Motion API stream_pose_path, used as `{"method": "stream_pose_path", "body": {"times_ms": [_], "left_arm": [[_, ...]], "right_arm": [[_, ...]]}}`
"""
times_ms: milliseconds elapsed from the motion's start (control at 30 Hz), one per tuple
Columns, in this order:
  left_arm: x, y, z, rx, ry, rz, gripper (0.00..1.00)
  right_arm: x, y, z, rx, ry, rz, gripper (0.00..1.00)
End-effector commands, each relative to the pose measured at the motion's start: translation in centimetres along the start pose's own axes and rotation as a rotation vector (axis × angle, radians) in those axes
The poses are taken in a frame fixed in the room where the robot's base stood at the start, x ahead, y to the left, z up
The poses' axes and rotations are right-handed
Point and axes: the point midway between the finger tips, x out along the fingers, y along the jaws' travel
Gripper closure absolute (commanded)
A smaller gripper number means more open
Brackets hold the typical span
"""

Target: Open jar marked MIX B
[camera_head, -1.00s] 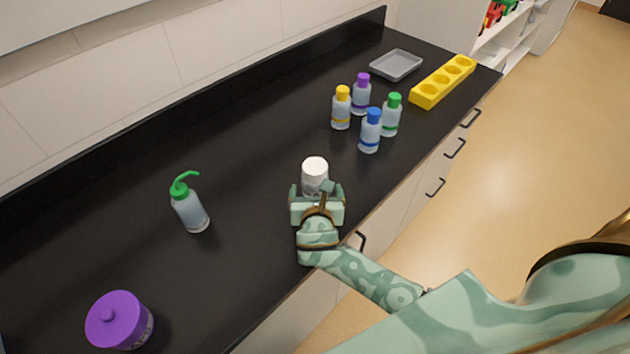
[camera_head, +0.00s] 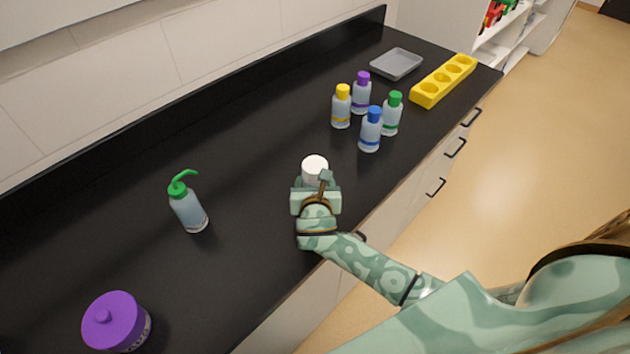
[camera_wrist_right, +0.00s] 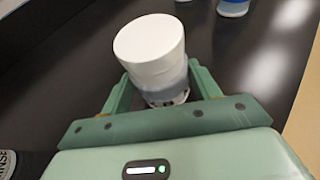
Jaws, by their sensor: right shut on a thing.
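A jar with a wide white lid (camera_head: 315,166) stands on the black counter near its front edge. In the right wrist view its white lid (camera_wrist_right: 150,47) shows large, above a clear body with dark marks too small to read. My right gripper (camera_head: 315,188) is shut on this jar, with one finger on each side of the body below the lid. A second jar with a purple lid (camera_head: 115,318) stands at the lower left; its label is not readable. I cannot tell which jar is marked MIX B. My left gripper is not in view.
A green-topped squeeze bottle (camera_head: 188,205) stands left of the held jar. Several small bottles, including a blue-capped one (camera_head: 370,132), stand farther back. A grey tray (camera_head: 397,64) and a yellow rack (camera_head: 445,80) lie at the far end. Counter around the held jar is clear.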

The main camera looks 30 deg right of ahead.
Motion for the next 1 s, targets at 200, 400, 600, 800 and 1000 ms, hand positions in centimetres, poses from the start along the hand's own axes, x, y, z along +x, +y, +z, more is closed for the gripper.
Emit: {"method": "stream_pose_path", "body": {"times_ms": [200, 400, 600, 800, 1000], "left_arm": [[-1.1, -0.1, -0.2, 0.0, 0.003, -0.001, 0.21], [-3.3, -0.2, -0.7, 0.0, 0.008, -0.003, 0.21], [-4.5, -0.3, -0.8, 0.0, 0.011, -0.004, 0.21], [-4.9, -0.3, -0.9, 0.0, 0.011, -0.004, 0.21], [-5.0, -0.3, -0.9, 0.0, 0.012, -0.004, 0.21]], "right_arm": [[-0.9, 0.0, 2.3, 0.003, -0.003, 0.0, 0.62], [-5.5, -0.6, 5.5, 0.004, -0.003, 0.001, 0.62], [-11.5, -1.7, 6.7, 0.001, 0.001, 0.001, 0.62], [-15.8, -2.5, 6.7, 0.001, 0.001, 0.0, 0.62], [-17.5, -2.9, 6.7, 0.001, -0.001, -0.001, 0.62]]}}
